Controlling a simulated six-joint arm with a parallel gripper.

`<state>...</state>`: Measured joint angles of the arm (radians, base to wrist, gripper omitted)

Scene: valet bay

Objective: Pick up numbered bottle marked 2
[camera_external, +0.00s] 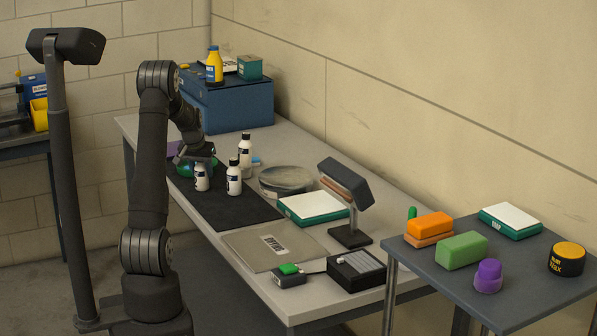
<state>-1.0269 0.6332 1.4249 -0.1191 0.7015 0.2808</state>
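Several white bottles with dark labels stand close together on the black mat (238,211): a left bottle (201,179), a front bottle (234,181) with a black cap, and a rear bottle (245,155) with a black cap. The numbers on them are too small to read, so I cannot tell which is marked 2. My gripper (199,160) points down right at the top of the left bottle and hides its cap. I cannot tell whether its fingers are open or shut on that bottle.
A green rounded object (183,168) lies beside my gripper. A grey round dish (286,180), a green-and-white box (312,208) and a lamp-like stand (348,238) are to the right. A blue case (235,106) stands behind. The mat's front part is clear.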

